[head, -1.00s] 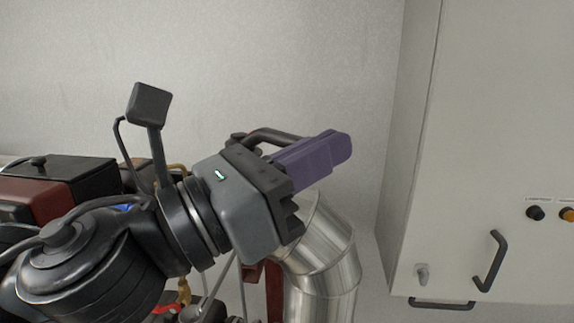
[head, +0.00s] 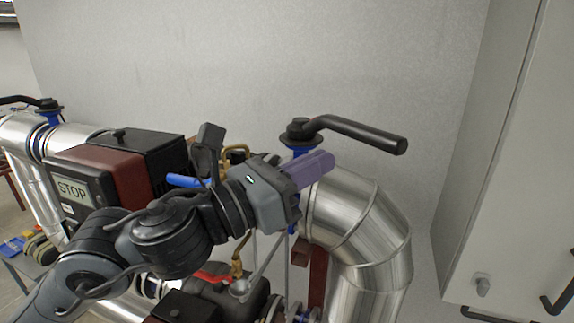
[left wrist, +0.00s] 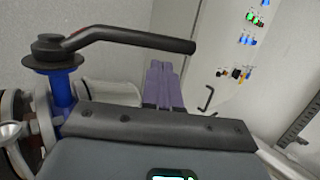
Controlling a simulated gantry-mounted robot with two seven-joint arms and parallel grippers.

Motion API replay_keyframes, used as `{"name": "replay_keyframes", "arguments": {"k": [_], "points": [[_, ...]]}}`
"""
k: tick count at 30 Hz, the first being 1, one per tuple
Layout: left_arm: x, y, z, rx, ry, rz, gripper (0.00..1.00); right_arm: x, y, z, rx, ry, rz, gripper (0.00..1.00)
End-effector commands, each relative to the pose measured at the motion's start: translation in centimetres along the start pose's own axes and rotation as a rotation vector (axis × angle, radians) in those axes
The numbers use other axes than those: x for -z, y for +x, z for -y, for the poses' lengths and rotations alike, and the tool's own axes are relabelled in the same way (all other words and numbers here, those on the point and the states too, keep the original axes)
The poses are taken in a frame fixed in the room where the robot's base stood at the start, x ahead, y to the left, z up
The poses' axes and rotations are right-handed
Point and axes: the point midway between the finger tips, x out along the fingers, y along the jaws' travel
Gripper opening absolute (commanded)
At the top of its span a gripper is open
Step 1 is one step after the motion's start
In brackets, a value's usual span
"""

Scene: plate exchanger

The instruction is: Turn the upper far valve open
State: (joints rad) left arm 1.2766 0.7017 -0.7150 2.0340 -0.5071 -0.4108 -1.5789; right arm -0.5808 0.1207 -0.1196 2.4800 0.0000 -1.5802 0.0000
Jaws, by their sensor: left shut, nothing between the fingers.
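A valve with a black lever handle (head: 362,134) on a blue stem (head: 297,148) stands at the metal pipe, right of the middle in the head view. The lever points right, toward the cabinet. In the left wrist view the lever (left wrist: 135,38) runs across the upper left above its blue stem (left wrist: 62,92). My left gripper (head: 322,165) is shut and empty, its purple fingers just below the lever in the head view. In the left wrist view the fingers (left wrist: 163,85) lie below and behind the lever, seemingly apart from it. My right gripper is out of view.
A bent silver pipe (head: 372,222) stands right of my gripper. A grey cabinet (head: 500,170) is at the right. The wall behind is bare.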

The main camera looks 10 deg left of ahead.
Motion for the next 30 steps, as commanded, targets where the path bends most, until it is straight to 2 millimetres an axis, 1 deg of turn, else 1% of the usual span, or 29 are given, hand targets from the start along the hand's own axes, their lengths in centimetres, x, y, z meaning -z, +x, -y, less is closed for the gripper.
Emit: {"name": "replay_keyframes", "arguments": {"k": [1, 6, 12, 18, 30], "points": [[-0.4, 1.1, 0.1, 0.002, -0.004, -0.001, 0.00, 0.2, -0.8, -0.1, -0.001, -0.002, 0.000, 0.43], [-0.4, 3.9, 0.1, 0.002, -0.003, -0.001, 0.00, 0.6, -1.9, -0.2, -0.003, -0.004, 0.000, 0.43], [-0.2, 5.9, 0.0, 0.001, -0.001, -0.001, 0.00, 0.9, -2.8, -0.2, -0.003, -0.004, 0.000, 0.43], [0.0, 6.6, 0.0, 0.001, 0.001, 0.000, 0.00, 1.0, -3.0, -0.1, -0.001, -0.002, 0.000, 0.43], [0.1, 6.8, 0.1, 0.000, 0.001, 0.000, 0.00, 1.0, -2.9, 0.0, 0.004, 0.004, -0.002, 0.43]]}}
